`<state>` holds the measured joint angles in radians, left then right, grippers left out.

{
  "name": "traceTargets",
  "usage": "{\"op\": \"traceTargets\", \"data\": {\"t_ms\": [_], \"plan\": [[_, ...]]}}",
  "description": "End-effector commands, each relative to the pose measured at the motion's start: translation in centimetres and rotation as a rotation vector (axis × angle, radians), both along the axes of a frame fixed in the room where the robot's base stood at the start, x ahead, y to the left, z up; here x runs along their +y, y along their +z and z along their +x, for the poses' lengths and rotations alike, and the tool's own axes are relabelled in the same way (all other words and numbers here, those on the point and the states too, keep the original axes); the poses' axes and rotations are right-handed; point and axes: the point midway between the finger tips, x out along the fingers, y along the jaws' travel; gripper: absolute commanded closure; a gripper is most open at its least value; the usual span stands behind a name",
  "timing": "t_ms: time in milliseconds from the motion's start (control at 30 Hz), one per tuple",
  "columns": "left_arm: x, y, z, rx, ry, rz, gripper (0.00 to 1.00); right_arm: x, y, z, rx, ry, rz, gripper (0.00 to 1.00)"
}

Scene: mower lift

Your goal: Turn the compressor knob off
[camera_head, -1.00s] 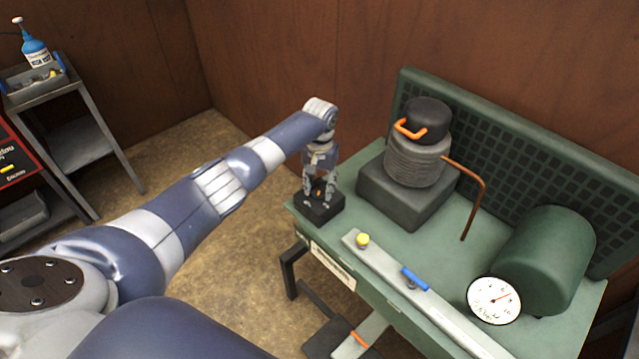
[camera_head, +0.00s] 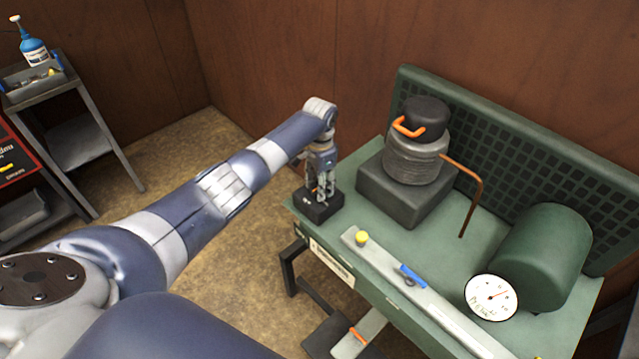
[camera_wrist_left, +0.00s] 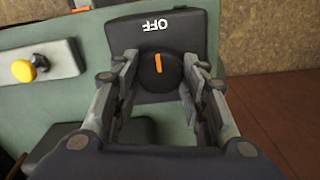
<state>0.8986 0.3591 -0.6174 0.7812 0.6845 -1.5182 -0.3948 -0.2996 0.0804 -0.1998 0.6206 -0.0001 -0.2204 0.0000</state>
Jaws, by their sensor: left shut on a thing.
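The black control box (camera_head: 321,208) sits at the left corner of the green bench. My left gripper (camera_head: 322,190) reaches down over it from above and is shut on the compressor knob, which the fingers largely hide in the head view. In the left wrist view the round black knob (camera_wrist_left: 160,76) lies between the two fingers, and its orange mark runs nearly straight up the picture towards the white OFF label (camera_wrist_left: 158,23). The label appears upside down there. My right gripper is not in view.
A black pump with an orange handle (camera_head: 410,128), a copper pipe (camera_head: 474,200), a green tank (camera_head: 545,257) and a white gauge (camera_head: 491,297) stand on the bench. A rail with a yellow knob (camera_head: 361,237) and blue lever (camera_head: 413,275) runs along its front.

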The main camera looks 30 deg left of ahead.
Motion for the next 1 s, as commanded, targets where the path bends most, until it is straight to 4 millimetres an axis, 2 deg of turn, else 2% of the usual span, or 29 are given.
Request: {"op": "traceTargets", "data": {"t_ms": [500, 533, 600, 1000], "plan": [[-0.03, 0.25, 0.23, -0.007, -0.022, 0.000, 0.84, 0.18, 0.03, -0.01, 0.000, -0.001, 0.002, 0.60], [-0.03, 0.25, 0.23, -0.007, -0.022, 0.000, 0.58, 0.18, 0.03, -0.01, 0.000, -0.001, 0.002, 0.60], [-0.03, 0.24, 0.21, -0.007, -0.021, 0.000, 0.42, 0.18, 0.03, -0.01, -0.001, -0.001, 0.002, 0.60], [-0.02, 0.34, 0.11, -0.003, -0.020, -0.001, 0.41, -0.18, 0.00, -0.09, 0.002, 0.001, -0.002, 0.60]]}}
